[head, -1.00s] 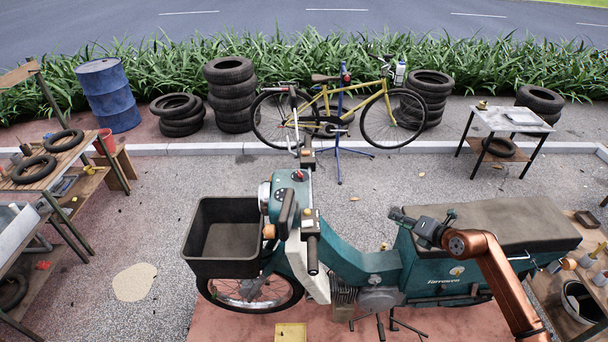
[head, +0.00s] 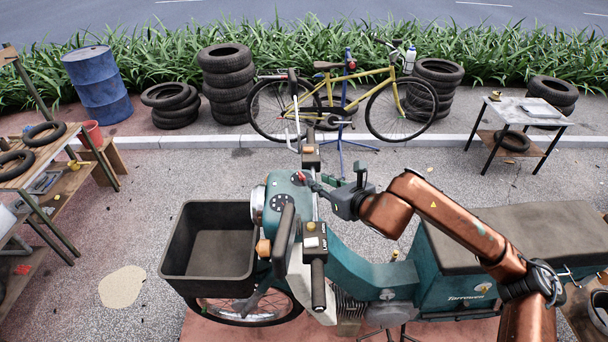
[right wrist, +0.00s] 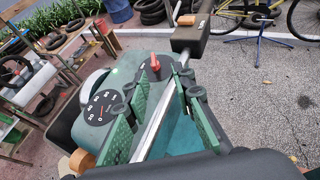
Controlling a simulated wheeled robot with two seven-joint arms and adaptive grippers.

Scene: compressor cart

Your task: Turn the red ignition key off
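The red ignition key (head: 300,177) stands on the teal headlight housing (head: 279,190) of a moped, close to the chrome handlebar. In the right wrist view the red key (right wrist: 154,63) sits upright on a dark round switch plate, just beyond the fingertips and between them in the picture. My right gripper (head: 331,173) is open and empty, to the right of the key in the head view. Its green finger pads show spread apart in the right wrist view (right wrist: 157,92), with the chrome bar seen between them. I see no contact with the key. My left gripper is not in view.
A speedometer (right wrist: 103,107) lies left of the key. Black handlebar grips (head: 318,285) and a switch box (head: 312,240) stand near. A dark front basket (head: 213,205) is at the left, the seat (head: 520,235) at the right. A yellow bicycle (head: 360,90) stands behind.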

